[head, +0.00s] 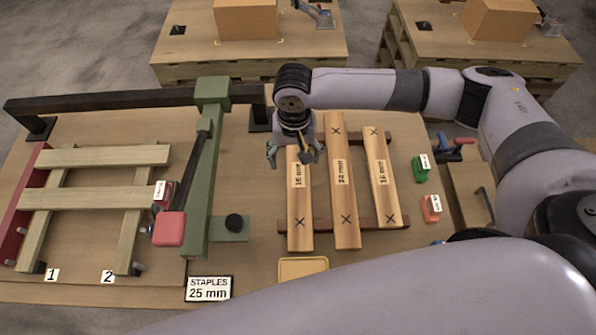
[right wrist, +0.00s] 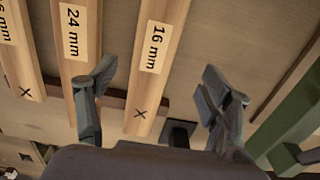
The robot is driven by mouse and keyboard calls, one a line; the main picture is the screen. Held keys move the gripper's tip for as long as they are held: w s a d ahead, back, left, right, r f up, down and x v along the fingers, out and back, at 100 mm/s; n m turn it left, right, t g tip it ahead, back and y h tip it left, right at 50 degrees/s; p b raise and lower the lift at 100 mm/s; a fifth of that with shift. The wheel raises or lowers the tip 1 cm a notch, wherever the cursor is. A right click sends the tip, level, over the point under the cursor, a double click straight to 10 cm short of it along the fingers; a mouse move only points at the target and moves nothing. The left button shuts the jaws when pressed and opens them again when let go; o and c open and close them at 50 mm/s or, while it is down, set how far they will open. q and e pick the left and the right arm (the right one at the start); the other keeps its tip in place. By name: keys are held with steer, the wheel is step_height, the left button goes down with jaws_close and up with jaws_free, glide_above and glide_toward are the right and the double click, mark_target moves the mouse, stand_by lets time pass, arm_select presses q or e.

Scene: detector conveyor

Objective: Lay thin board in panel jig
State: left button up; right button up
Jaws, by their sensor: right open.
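Three wooden boards lie side by side on two dark cross strips. The left board (head: 299,215) reads 16 mm in the right wrist view (right wrist: 155,45); the middle board (head: 343,200) reads 24 mm. The right board's (head: 383,190) label is hard to read. My right gripper (head: 294,155) is open, with its fingers pointing down either side of the left board near its far end; whether they touch it is unclear. The panel jig (head: 32,160) at the left holds two long rails, marked 1 and 2, with two boards across them. My left gripper is not in view.
A green stapler arm (head: 205,170) with a red head (head: 169,228) stands between jig and boards. A STAPLES 25 mm sign (head: 209,289) and a yellow tray (head: 303,268) lie in front. Green (head: 420,170) and orange (head: 431,208) tagged blocks stand at the right.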

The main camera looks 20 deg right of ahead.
mark_target(298, 174)
step_height(298, 174, down, 2)
steer(key=shift+f, duration=0.2)
steer(key=shift+d+f+p, duration=0.15)
steer(key=shift+f+p, duration=0.15)
steer(key=shift+p, duration=0.1)
steer(key=f, duration=0.2)
steer(key=f+p, duration=0.1)
steer(key=shift+s+d+f, duration=0.15)
steer(key=shift+d+f, duration=0.1)
steer(key=shift+f, duration=0.45)
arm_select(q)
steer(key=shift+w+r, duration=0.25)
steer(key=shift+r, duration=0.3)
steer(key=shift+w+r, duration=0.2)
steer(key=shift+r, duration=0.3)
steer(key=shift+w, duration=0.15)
arm_select(e)
steer(key=c, duration=1.4)
